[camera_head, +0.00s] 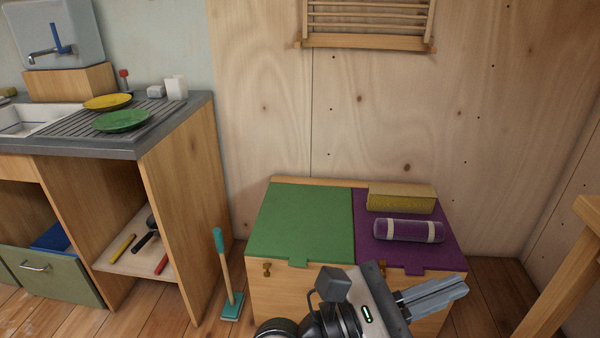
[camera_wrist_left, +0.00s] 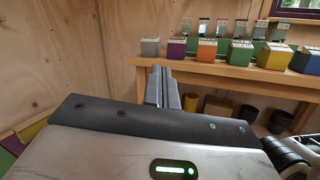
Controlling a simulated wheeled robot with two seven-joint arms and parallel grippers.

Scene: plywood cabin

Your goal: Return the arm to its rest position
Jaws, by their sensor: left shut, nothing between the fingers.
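My left gripper (camera_head: 432,296) comes in at the bottom of the head view, in front of the wooden chest (camera_head: 290,294). It points to the right and is shut with nothing between its fingers. In the left wrist view its two fingers (camera_wrist_left: 163,88) lie together, pointing toward a wooden bench. My right gripper is in neither view.
The chest has a green lid (camera_head: 300,222) and a purple lid (camera_head: 440,248). A yellow box (camera_head: 402,197) and a purple roll (camera_head: 408,230) lie on the purple one. A sink counter (camera_head: 165,130) stands left. A bench (camera_wrist_left: 230,75) bears several coloured boxes.

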